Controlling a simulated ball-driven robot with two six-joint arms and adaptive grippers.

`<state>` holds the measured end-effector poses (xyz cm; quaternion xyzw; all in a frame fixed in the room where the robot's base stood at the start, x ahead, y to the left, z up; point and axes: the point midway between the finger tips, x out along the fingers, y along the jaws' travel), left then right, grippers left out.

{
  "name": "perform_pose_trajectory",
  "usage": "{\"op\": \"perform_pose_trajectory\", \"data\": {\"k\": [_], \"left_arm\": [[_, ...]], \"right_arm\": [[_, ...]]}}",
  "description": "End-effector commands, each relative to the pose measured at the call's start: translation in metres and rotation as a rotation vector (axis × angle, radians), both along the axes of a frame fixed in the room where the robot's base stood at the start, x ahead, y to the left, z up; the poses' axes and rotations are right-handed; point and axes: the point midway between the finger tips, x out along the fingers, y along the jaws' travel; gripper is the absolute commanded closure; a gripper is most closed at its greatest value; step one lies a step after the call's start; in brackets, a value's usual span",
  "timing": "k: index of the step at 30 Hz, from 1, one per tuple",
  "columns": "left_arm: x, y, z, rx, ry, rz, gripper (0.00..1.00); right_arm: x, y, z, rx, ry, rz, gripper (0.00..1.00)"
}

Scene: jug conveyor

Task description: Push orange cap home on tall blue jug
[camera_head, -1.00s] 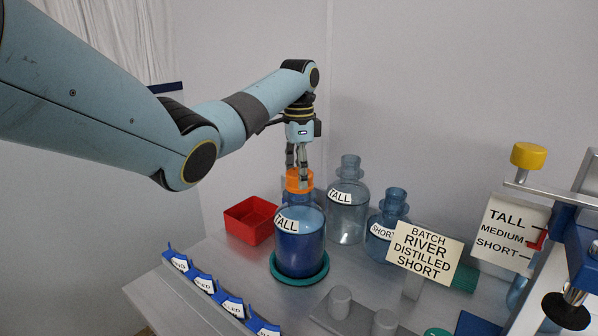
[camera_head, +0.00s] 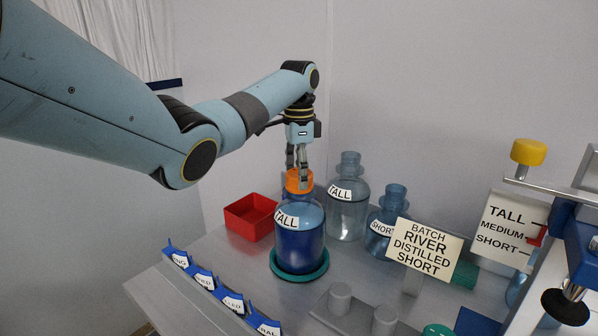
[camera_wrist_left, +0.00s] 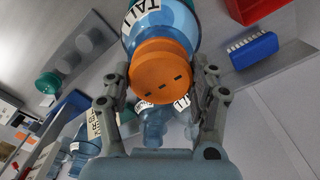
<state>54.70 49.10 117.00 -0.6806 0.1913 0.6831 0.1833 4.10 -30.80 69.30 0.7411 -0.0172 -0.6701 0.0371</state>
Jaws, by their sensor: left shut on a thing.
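The tall blue jug (camera_head: 298,240) with a TALL label stands upright on a round green base (camera_head: 300,276). The orange cap (camera_head: 297,182) is at the top of its neck. My left gripper (camera_head: 298,184) comes down from above and is shut on the cap. In the left wrist view the cap (camera_wrist_left: 160,71) sits between the two fingers of the left gripper (camera_wrist_left: 162,84), with the jug's shoulder (camera_wrist_left: 165,22) behind it. Whether the cap is fully seated cannot be told, as the fingers and cap hide the neck. My right gripper is not in view.
A clear TALL jug (camera_head: 347,213) and a SHORT jug (camera_head: 385,225) stand close behind to the right. A red bin (camera_head: 250,217) is to the left. Blue label holders (camera_head: 204,282) line the front left edge. A batch sign (camera_head: 424,251) stands at right.

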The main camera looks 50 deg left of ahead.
Motion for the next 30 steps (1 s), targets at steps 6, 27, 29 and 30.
{"op": "perform_pose_trajectory", "data": {"k": [6,27,29,30], "left_arm": [[0.0,0.0,-0.0009,0.0,0.0,0.0,0.54],[-0.0001,0.0,-0.0008,0.0,0.0,0.0,0.0],[-0.0001,0.0,-0.0008,0.0,0.0,0.0,0.0],[-0.0001,0.0,-0.0008,0.0,0.0,0.0,0.0]], "right_arm": [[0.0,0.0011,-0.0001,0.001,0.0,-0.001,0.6],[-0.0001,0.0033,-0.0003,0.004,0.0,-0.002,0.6],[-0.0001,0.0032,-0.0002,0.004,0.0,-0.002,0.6],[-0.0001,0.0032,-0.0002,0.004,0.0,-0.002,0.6]]}}
